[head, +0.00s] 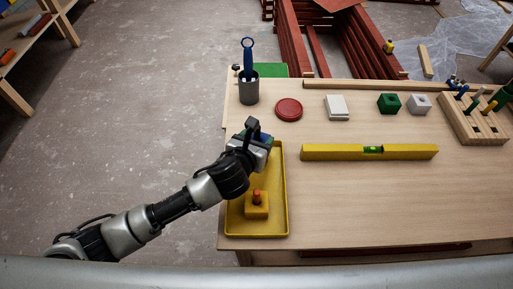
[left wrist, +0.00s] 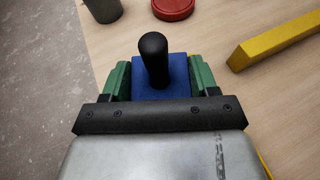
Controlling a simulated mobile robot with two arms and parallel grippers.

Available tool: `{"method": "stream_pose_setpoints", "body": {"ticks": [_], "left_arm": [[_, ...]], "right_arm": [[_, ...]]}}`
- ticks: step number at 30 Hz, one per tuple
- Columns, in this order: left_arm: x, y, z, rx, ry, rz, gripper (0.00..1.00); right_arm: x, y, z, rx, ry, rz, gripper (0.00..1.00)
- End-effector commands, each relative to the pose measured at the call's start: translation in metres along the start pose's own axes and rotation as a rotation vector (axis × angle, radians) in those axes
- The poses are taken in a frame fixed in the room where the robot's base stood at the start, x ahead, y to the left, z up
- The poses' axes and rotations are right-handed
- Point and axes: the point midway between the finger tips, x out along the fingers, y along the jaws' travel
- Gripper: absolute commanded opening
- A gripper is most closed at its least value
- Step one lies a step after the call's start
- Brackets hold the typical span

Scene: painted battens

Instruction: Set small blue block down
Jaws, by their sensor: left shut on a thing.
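My left gripper (head: 259,138) is at the far end of the yellow tray (head: 286,205). It is shut on the small blue block (left wrist: 179,72), which has a black knob standing up from it. In the left wrist view the green fingers of the left gripper (left wrist: 160,78) clasp the block from both sides. In the head view the block is mostly hidden by the gripper, and I cannot tell whether it touches a surface. A yellow block (head: 257,210) with a red knob sits in the tray's near part. My right gripper is not in view.
A grey cup (head: 248,91) with a blue tool, a red disc (head: 289,109) and a white block (head: 337,107) stand behind. A yellow level (head: 330,152) lies right of the tray. Green (head: 388,103) and grey (head: 418,103) blocks stand farther right. The front right tabletop is clear.

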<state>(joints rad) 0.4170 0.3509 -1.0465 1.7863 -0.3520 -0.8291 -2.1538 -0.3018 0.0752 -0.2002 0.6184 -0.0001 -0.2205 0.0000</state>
Motion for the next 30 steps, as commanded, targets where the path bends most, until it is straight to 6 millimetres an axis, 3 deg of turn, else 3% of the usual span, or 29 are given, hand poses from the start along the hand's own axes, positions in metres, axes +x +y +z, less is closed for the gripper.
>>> {"method": "stream_pose_setpoints", "body": {"ticks": [10,20,21,25,30], "left_arm": [[0.014,0.001,-0.037,-0.002,0.002,0.001,0.32],[0.016,0.001,-0.040,0.000,0.000,0.001,0.32],[0.016,0.001,-0.039,0.000,0.000,0.001,0.64],[0.016,0.001,-0.039,0.000,0.000,0.001,0.84],[0.016,0.001,-0.039,0.000,0.000,0.001,0.85]], "right_arm": [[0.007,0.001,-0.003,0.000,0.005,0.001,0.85],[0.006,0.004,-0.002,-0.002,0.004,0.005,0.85],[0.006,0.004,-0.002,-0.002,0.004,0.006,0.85],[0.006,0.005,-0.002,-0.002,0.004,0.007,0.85],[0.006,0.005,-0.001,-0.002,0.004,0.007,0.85]]}}
